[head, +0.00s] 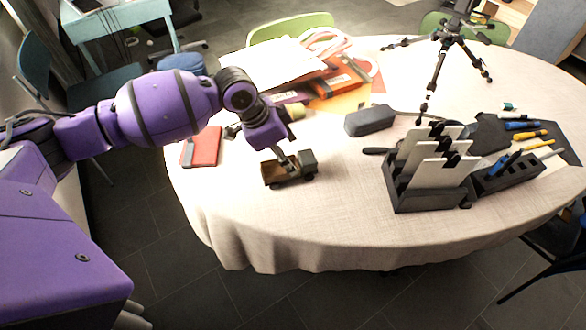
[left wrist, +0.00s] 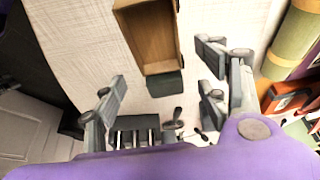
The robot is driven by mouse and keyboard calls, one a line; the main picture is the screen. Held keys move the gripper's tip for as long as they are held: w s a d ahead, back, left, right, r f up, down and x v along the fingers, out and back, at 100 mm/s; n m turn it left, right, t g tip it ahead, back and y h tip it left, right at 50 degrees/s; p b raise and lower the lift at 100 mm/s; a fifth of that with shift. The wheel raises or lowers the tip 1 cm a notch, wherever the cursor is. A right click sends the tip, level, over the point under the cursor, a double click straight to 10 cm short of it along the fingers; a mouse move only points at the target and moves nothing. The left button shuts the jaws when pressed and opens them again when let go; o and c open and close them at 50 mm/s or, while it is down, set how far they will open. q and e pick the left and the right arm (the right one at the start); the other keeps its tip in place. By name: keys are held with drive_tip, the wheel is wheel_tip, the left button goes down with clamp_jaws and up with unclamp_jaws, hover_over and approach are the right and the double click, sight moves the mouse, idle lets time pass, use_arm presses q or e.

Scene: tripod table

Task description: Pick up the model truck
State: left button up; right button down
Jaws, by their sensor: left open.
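The model truck (head: 296,173) stands on the cloth-covered round table (head: 330,232), near its front left edge. It has a brown open bed and a dark grey-green cab, which faces right in the head view. In the left wrist view the truck (left wrist: 150,38) shows from above, its bed cut by the top edge. My left gripper (head: 284,160) is directly above the truck and points down. In the left wrist view its fingers (left wrist: 165,82) are spread, with the cab between them in the picture. Whether they touch the truck cannot be told. My right gripper is not in view.
A red book (head: 202,147) lies left of the truck. Books and papers (head: 335,80) lie behind it, and a dark case (head: 369,121) behind right. A black file rack (head: 427,196) and a tripod (head: 450,45) stand to the right. The cloth between truck and rack is clear.

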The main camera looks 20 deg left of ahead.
sight(296, 166)
use_arm(q)
drive_tip(key=x, duration=0.5)
drive_tip(key=shift+w+f, duration=0.1)
drive_tip(key=shift+f, duration=0.05)
drive_tip(key=shift+c, duration=0.5)
drive_tip(key=c, duration=1.4)
